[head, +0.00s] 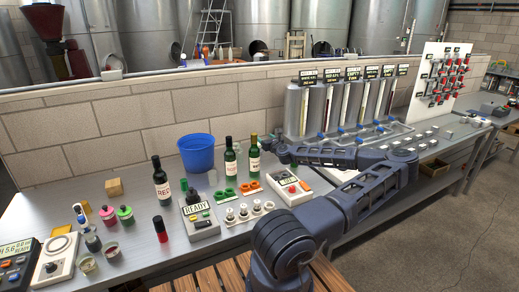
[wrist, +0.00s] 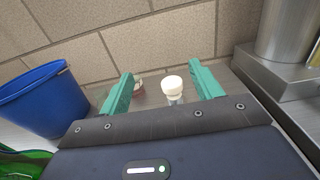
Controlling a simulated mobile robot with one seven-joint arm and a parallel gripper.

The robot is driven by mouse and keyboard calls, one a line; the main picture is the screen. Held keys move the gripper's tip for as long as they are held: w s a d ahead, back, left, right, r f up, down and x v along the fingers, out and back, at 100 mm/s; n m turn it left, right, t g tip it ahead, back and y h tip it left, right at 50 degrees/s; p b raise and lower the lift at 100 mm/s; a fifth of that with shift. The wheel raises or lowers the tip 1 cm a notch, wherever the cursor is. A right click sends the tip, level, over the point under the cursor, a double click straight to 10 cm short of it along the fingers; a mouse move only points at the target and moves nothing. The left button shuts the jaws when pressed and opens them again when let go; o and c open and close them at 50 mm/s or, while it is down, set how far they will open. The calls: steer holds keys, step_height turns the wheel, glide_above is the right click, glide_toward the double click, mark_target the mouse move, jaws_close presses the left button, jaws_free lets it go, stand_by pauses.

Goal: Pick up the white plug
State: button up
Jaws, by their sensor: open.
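The white plug (wrist: 172,84) shows in the wrist view, with a wide rounded top and a narrower greyish part below it. My gripper (wrist: 168,82) is open, with one teal finger on each side of the plug and a gap on both sides. Whether the fingertips are level with the plug or short of it, I cannot tell. In the head view my gripper (head: 274,146) is over the back of the bench, beside the green bottles. I cannot make out the plug in that view.
A blue bucket (wrist: 42,98) stands left of my gripper, and a steel tank (wrist: 284,35) stands at right. A small reddish-white item (wrist: 138,84) lies by the left finger. The brick wall (wrist: 150,35) is close behind. Green bottles (head: 230,160) stand nearby.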

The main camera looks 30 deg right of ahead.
step_height(320, 180, down, 6)
steer(key=shift+w+r, duration=0.1)
steer(key=shift+r, duration=0.1)
steer(key=w, duration=0.5)
steer(key=shift+w, duration=0.15)
steer(key=shift+w+d+f, duration=0.1)
steer(key=shift+w+d, duration=0.1)
steer(key=shift+w, duration=1.15)
steer(key=shift+w+d+f, duration=0.1)
steer(key=shift+w+d, duration=0.05)
steer(key=shift+w, duration=1.2)
steer(key=shift+c, duration=0.4)
steer(key=c, duration=1)
